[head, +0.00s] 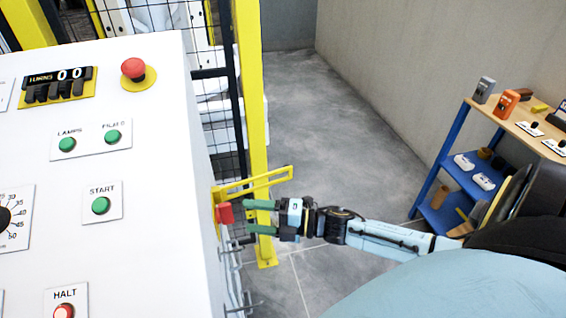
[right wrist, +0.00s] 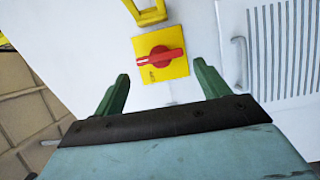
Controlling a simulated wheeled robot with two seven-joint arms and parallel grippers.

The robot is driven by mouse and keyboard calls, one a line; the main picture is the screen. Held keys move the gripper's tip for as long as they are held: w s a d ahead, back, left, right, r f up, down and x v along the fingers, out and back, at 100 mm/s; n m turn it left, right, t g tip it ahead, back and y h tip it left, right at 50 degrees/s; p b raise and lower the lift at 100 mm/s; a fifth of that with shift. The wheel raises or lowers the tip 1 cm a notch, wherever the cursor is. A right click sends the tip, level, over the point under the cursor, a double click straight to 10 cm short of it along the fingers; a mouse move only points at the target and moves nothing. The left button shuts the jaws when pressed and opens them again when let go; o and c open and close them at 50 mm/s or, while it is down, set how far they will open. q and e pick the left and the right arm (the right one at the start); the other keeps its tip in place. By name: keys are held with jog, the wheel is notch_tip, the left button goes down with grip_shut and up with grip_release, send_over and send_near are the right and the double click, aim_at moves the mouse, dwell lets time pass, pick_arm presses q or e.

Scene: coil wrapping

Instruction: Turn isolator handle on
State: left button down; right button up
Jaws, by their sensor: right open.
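The isolator handle is a red rotary knob (right wrist: 163,58) on a yellow square plate (right wrist: 150,72) on the cabinet's side. In the right wrist view the handle lies roughly crosswise, slightly tilted. In the head view the red handle (head: 224,212) sticks out from the panel's right side. My right gripper (head: 262,218) is open, with its green fingers pointing at the handle; it also shows in the right wrist view (right wrist: 162,85). The handle appears between and beyond the fingertips, not gripped. Whether a fingertip touches it cannot be told. My left gripper is not in view.
A yellow bar-like bracket (head: 262,184) juts out just above the handle. The white control panel (head: 150,180) carries green buttons, a red mushroom button (head: 133,69) and a dial. A yellow fence post (head: 250,100) stands behind. A blue shelf (head: 470,180) stands right; grey floor between is clear.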

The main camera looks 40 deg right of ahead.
jog(key=v, duration=0.7)
jog(key=shift+s+d, duration=0.25)
jog(key=shift+s, duration=0.05)
jog(key=s+d+f+m+g+h, duration=0.15)
jog(key=f+m+h, duration=0.3)
jog(key=f, duration=0.45)
jog(key=s+d+f+m+h, duration=0.2)
jog(key=s+f+m+h, duration=0.1)
jog(key=f+m, duration=0.4)
jog(key=s+d+f+m+g+h, duration=0.1)
jog(key=s+d+f+m+h, duration=0.2)
jog(key=f, duration=0.7)
jog(key=s+a+f+m+g, duration=0.3)
jog(key=s+a+f, duration=0.1)
jog(key=s, duration=0.4)
jog(key=s+a+f+m+g+h, duration=0.1)
jog(key=s+a+f+m+g, duration=0.2)
jog(key=s+f, duration=0.3)
jog(key=s+a+f+m+g, duration=0.3)
jog(key=s+a+f+g, duration=0.1)
jog(key=s, duration=0.7)
jog(key=shift+a+f, duration=0.6)
jog(key=shift+f, duration=0.3)
